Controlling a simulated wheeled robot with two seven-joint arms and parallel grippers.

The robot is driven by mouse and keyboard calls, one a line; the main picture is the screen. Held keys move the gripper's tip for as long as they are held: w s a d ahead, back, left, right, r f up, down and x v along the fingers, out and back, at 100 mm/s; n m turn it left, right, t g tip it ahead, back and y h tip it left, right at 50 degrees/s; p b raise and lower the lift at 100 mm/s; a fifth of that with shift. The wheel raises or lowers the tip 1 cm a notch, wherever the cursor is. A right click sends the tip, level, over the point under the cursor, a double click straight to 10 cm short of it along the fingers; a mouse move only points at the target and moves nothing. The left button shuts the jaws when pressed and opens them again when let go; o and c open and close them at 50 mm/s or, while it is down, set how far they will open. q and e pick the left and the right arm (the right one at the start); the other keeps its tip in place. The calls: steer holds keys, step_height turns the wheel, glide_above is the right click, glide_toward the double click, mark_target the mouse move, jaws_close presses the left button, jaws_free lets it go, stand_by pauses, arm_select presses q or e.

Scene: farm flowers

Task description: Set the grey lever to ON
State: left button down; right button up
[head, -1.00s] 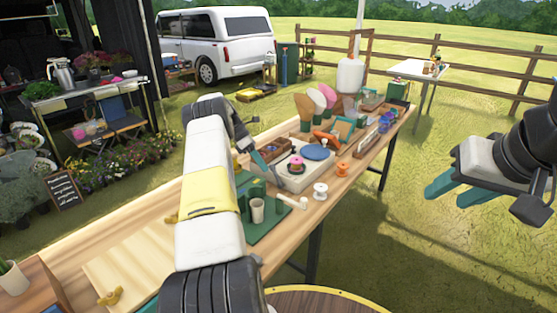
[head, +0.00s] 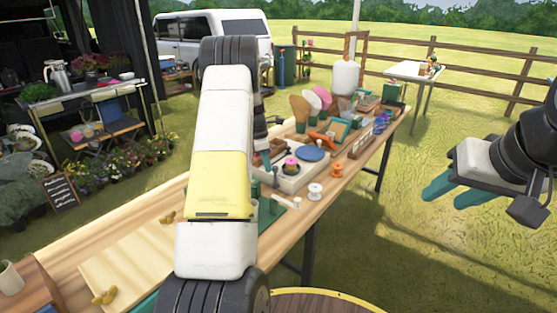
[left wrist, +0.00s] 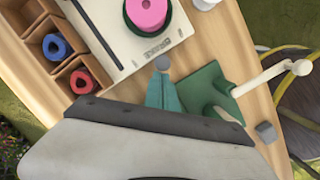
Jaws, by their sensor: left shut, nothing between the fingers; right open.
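A white box (left wrist: 112,48) with a pink spool on a green disc lies ahead in the left wrist view; it also shows in the head view (head: 289,180). A grey round knob (left wrist: 163,62), apparently the grey lever's end, stands at its near edge beside a small printed label I cannot read. My left gripper (left wrist: 164,82) is shut and empty, its teal fingertips just below the knob in the picture; contact is unclear. In the head view my arm hides it. My right gripper (head: 455,193) is open and empty, off the table's right side.
A white crank handle (left wrist: 275,78) on a green mount (left wrist: 210,90) stands right of my left fingers. A wooden tray (left wrist: 40,60) with blue and red rings lies left. An orange spool (head: 336,170) and white spool (head: 315,192) stand on the wooden table (head: 130,235).

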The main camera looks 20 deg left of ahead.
mark_target(275, 168)
arm_select(q)
steer(key=d+y, duration=0.1)
steer(key=d, duration=0.1)
steer(key=s+d+t+y, duration=0.1)
steer(key=d+y, duration=0.1)
steer(key=shift+s+y, duration=0.15)
steer(key=shift+y, duration=0.15)
steer(key=shift+a, duration=0.35)
steer(key=shift+d+r, duration=0.1)
steer(key=shift+r, duration=0.7)
